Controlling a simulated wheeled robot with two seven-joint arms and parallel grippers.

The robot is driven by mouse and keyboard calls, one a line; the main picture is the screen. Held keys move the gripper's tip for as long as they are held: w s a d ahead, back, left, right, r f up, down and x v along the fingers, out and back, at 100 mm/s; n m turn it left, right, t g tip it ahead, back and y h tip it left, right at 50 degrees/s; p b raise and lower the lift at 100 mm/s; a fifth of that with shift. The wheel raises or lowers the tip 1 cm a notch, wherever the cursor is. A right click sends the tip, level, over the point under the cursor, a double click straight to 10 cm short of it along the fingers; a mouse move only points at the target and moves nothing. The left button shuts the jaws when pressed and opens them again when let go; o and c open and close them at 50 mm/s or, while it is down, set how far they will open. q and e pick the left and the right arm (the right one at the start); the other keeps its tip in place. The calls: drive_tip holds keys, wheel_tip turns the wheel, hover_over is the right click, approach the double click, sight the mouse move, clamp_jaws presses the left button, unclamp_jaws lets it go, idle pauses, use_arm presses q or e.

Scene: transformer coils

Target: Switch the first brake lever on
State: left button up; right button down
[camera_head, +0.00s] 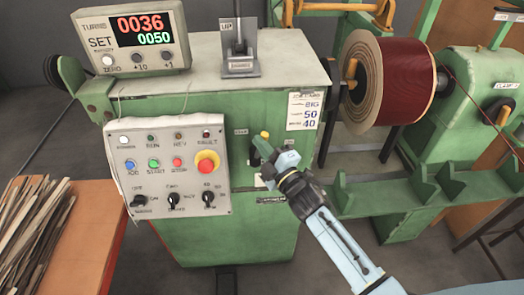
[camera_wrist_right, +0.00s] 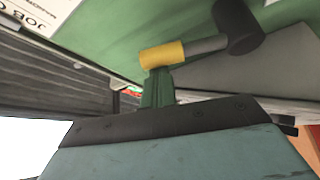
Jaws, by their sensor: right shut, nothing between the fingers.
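A small lever with a yellow grip (camera_head: 265,135) sits on the front of the green machine, beside a small label too small to read surely. In the right wrist view its yellow grip (camera_wrist_right: 162,55) is on a grey rod that runs to a black hub (camera_wrist_right: 237,28). My right gripper (camera_head: 267,151) is at this lever. Its closed green fingers (camera_wrist_right: 158,88) are just below the yellow grip in the wrist view, very near or touching; I cannot tell which. It holds nothing. My left gripper is out of view.
Another upright lever (camera_head: 239,42) stands on the machine top by an "UP" plate. Left of my gripper is a control panel (camera_head: 168,165) with a red stop button and knobs. A dark red coil (camera_head: 392,80) is at right, above a green rail. Wood strips (camera_head: 33,222) lie at left.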

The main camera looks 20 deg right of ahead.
drive_tip(key=s+d+f+m+t+h+b, duration=0.1)
drive_tip(key=d+f+m+t+h+b, duration=0.2)
drive_tip(key=m+b, duration=0.5)
drive_tip(key=shift+d+f+m+t+h, duration=0.35)
drive_tip(key=shift+d+m+t+h, duration=0.4)
drive_tip(key=shift+d+m, duration=0.7)
drive_tip(key=shift+s+a+m+b, duration=0.1)
drive_tip(key=shift+a+m+b, duration=0.05)
drive_tip(key=shift+m+b, duration=0.15)
